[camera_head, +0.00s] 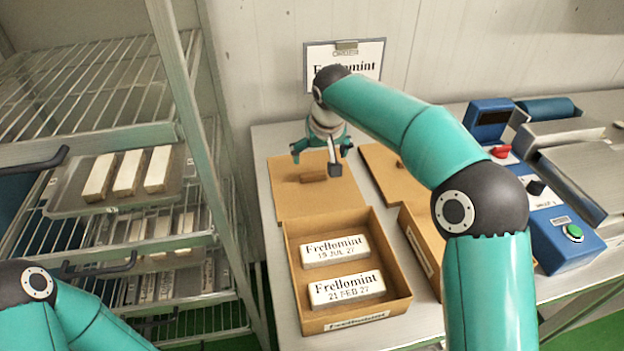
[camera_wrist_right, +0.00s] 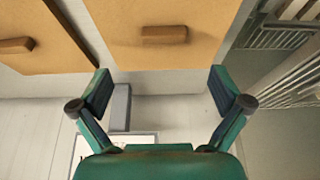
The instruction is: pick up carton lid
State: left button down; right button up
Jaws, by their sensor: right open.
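A flat brown carton lid (camera_head: 290,200) with a small raised brown grip block (camera_head: 313,177) lies on the table behind the open left carton (camera_head: 400,303). A second lid (camera_head: 378,158) lies to its right, partly hidden by my right arm. My right gripper (camera_head: 322,151) is open and empty, above the far part of the left lid. In the right wrist view my gripper (camera_wrist_right: 162,86) has its fingers wide apart, and the left lid's grip block (camera_wrist_right: 164,35) shows beyond the gap between them. The second lid (camera_wrist_right: 45,60) is at the left there. My left gripper is out of view.
The left carton holds two white labelled bars (camera_head: 335,250). Another carton (camera_head: 425,235) stands right of it, partly hidden by my arm. A blue machine (camera_head: 560,240) stands at the right. A wire rack (camera_head: 190,130) with trays of bars stands at the left. A sign (camera_head: 372,55) is on the wall.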

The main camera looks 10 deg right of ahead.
aim_at(313, 173)
jog(key=x, duration=0.4)
jog(key=shift+w+f, duration=0.1)
jog(key=shift+f, duration=0.15)
jog(key=shift+w+a+f+p, duration=0.1)
jog(key=shift+w+f+p, duration=0.1)
jog(key=shift+f+p, duration=0.25)
jog(key=p+x, duration=0.1)
jog(key=x, duration=0.3)
jog(key=shift+w+a, duration=0.2)
jog(key=shift+c, duration=0.2)
jog(key=c, duration=1.2)
jog(key=shift+o, duration=0.2)
